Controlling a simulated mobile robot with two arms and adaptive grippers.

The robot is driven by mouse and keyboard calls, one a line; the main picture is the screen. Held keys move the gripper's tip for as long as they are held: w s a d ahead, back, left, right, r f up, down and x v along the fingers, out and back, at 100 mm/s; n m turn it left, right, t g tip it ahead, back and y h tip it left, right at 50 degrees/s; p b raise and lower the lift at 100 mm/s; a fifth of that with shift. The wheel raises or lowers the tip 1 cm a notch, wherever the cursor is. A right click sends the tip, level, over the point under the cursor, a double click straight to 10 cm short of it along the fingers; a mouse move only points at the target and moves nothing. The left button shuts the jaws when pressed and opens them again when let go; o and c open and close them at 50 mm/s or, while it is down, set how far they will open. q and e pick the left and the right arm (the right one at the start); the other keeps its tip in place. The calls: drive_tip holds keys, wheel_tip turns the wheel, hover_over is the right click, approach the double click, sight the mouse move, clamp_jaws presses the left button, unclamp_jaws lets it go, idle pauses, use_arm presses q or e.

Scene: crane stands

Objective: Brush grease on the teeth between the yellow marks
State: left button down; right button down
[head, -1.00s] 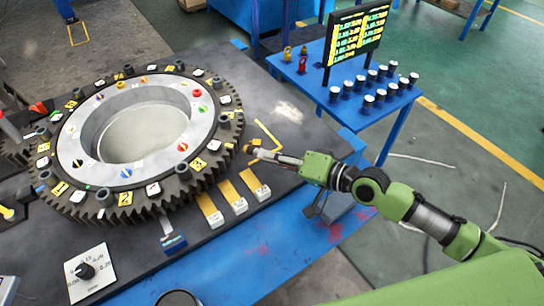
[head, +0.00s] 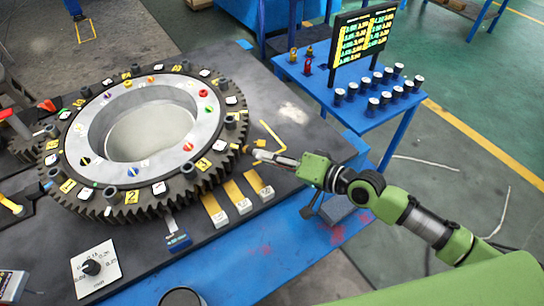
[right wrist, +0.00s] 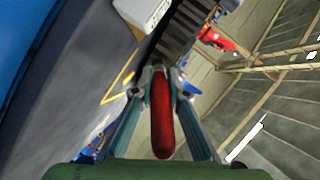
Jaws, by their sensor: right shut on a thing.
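A large dark ring gear (head: 150,208) with teeth around its rim lies flat on the bench in the head view. Yellow and white tags sit on its top, including a yellow tag (head: 204,164) near its right side. My right gripper (head: 262,156) is just right of the gear's right rim. In the right wrist view it is shut on a red handle (right wrist: 161,118), pointing at the dark teeth (right wrist: 180,38). The handle's far end is hidden there. In the head view a small yellowish tip shows beside the teeth; I cannot tell whether it touches. My left gripper is not in view.
Yellow strips with white blocks (head: 244,206) lie in front of my right gripper. A yellow angle line (head: 272,135) marks the bench behind it. A blue side table (head: 345,112) holds several capped jars and a display board (head: 362,42). A dial plate (head: 95,267) lies front left.

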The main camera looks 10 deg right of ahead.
drive_tip(key=shift+w+a+r+p, duration=0.1)
drive_tip(key=shift+w+a+p, duration=0.15)
drive_tip(key=shift+a+p, duration=0.45)
drive_tip(key=shift+a+b, duration=0.1)
drive_tip(key=shift+b, duration=0.2)
drive_tip(key=shift+w+b, duration=0.25)
drive_tip(key=shift+b, duration=0.05)
drive_tip(key=shift+w+d+f+b, duration=0.1)
drive_tip(key=shift+w+d+b, duration=0.2)
drive_tip(key=shift+w+b, duration=0.25)
drive_tip(key=shift+w+d+f+b, duration=0.1)
drive_tip(key=shift+w+d+b, duration=0.15)
drive_tip(key=shift+w+b, duration=0.25)
drive_tip(key=shift+w+d+r+b, duration=0.25)
drive_tip(key=shift+w+b, duration=0.1)
drive_tip(key=shift+w, duration=0.15)
drive_tip(key=shift+s+a+r+p, duration=0.1)
drive_tip(key=shift+s+a+p, duration=0.15)
drive_tip(key=shift+s+p, duration=0.6)
drive_tip(key=shift+s+a+p, duration=0.3)
drive_tip(key=shift+s+p, duration=0.3)
drive_tip(key=shift+p, duration=0.1)
drive_tip(key=shift+s, duration=0.5)
drive_tip(key=shift+f, duration=0.2)
